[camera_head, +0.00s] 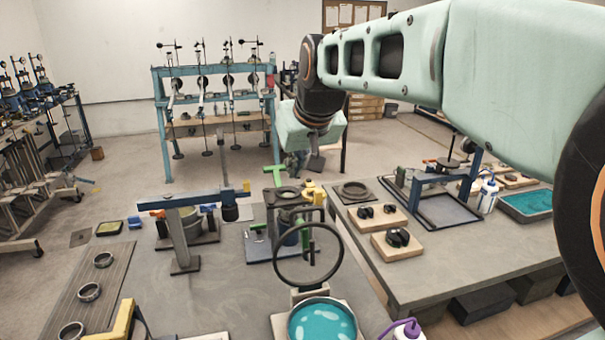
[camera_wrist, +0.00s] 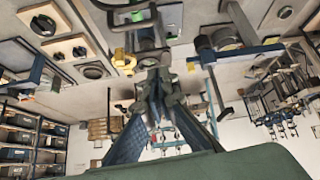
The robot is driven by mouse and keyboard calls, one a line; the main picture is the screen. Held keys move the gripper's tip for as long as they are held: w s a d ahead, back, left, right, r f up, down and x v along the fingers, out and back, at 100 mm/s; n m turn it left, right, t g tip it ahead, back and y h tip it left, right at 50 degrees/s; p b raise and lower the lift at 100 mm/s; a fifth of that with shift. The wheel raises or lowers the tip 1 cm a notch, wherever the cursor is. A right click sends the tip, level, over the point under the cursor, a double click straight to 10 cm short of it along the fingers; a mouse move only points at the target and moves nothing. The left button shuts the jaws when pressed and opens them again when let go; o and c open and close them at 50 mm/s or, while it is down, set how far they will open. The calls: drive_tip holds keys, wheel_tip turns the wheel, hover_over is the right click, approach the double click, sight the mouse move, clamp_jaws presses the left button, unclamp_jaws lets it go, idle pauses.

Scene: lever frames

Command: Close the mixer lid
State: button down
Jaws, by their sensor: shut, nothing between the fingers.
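No part is clearly recognisable as a mixer lid. One candidate is a stand (camera_head: 285,222) mid-table in the head view, with a dark ring-shaped top (camera_head: 287,194), a green T-handle (camera_head: 276,175) and a yellow part (camera_head: 312,191). Another is the bowl (camera_head: 163,227) to its left, near a post carrying a blue-and-orange bar (camera_head: 190,199). I cannot tell if any lid is open. My gripper (camera_wrist: 156,78) is shut and empty in the wrist view, its fingertips together. In the head view it hangs above and behind the stand, its fingers small and partly hidden.
A large handwheel (camera_head: 308,281) stands in front of the stand, behind a teal-filled pan (camera_head: 322,322). The right bench (camera_head: 440,268) holds wooden blocks with black knobs, a blue frame (camera_head: 440,208) and a white bottle (camera_head: 488,196). Blue lever frames (camera_head: 163,135) stand at the back.

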drive_tip(key=f, duration=0.3)
drive_tip(key=w+f+p, duration=0.1)
drive_tip(key=f, duration=0.2)
drive_tip(key=w+f+p, duration=0.1)
drive_tip(key=f, duration=0.2)
drive_tip(key=shift+a, duration=0.2)
drive_tip(key=shift+s+f+b, duration=0.15)
drive_tip(key=shift+s+b, duration=0.05)
drive_tip(key=shift+b, duration=0.35)
